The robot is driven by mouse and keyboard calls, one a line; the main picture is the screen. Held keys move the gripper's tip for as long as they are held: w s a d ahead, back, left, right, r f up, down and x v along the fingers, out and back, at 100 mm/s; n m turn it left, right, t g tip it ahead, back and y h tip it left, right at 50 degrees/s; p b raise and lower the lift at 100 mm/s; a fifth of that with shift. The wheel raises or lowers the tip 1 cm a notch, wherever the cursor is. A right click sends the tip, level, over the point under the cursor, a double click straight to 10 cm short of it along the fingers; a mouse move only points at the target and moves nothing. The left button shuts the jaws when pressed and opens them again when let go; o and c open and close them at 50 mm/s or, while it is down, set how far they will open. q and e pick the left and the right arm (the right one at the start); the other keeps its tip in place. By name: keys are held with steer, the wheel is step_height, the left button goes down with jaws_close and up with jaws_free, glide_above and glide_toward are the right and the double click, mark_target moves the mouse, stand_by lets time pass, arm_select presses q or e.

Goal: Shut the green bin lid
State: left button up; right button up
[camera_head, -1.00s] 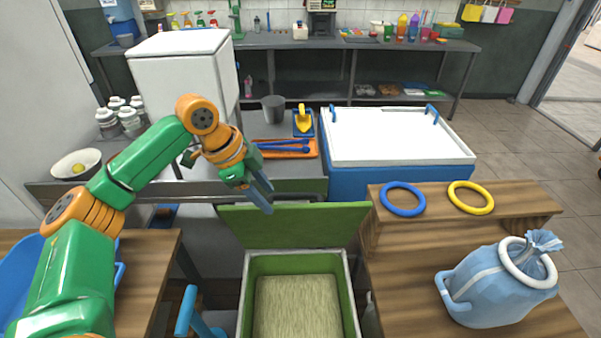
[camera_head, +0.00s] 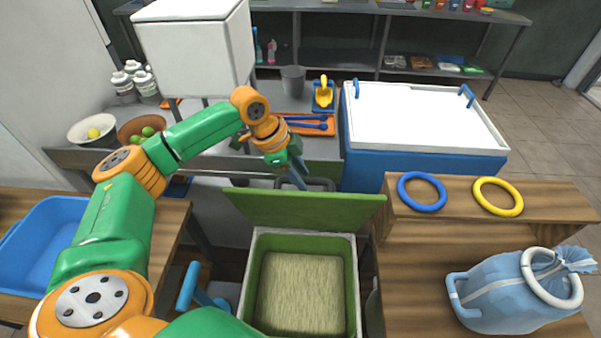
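The green bin (camera_head: 355,290) stands at the lower middle, with pale fibrous material inside. Its green lid (camera_head: 320,211) is hinged up at the bin's far side and leans back, wide open. My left gripper (camera_head: 298,181) reaches in from the left and points down at the lid's upper edge, near its middle. The fingertips end at or just behind that edge, and I cannot tell whether they touch it. The fingers look close together, and their gap is not clear. Nothing shows held between them. My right gripper is not in view.
A wooden table (camera_head: 440,270) with a blue ring (camera_head: 422,191), a yellow ring (camera_head: 497,197) and a blue bag (camera_head: 520,290) flanks the bin on the right. A blue-and-white chest (camera_head: 425,122) stands behind. A blue tub (camera_head: 45,240) sits at left.

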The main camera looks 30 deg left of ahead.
arm_select(q)
steer(key=shift+s, duration=0.1)
jaws_close()
stand_by(1.1)
